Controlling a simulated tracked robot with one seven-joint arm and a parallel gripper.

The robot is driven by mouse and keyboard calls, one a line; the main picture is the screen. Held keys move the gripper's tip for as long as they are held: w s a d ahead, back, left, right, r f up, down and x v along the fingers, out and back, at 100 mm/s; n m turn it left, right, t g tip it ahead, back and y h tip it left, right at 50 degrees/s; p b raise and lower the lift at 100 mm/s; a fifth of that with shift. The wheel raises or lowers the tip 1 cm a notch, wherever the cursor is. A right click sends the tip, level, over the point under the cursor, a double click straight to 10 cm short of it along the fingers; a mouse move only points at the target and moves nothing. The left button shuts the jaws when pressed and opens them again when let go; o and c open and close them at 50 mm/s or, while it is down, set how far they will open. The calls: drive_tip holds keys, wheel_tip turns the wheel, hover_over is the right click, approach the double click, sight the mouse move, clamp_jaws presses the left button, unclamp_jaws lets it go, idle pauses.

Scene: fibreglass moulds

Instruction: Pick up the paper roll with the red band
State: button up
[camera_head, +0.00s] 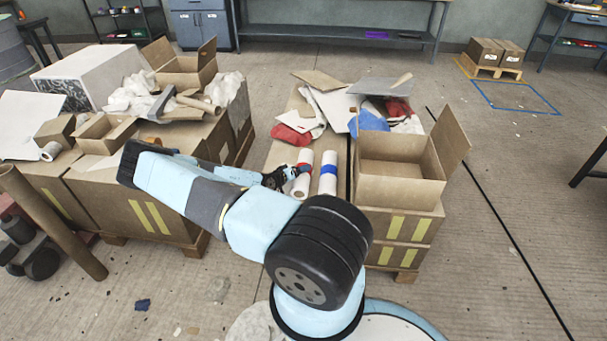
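The white paper roll with the red band (306,157) stands or lies on a cardboard surface at the middle of the view; I cannot tell which. My gripper (297,171) is at its left side, at the height of the red band, and its dark fingers overlap the roll in the picture. The fingers are too small to tell whether they are open or closed on it. A second white roll with a blue band (328,186) is just to the right, parallel to the first and a little apart.
An open cardboard box (400,188) stands right of the rolls. Red and blue cloths (368,120) and loose sheets lie behind them. At left, more boxes (105,132), crumpled paper and a tilted brown tube (50,222) crowd the space. The floor at right is mostly clear.

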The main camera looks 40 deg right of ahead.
drive_tip(key=shift+c, duration=0.5)
drive_tip(key=c, duration=0.9)
drive_tip(key=shift+c, duration=0.2)
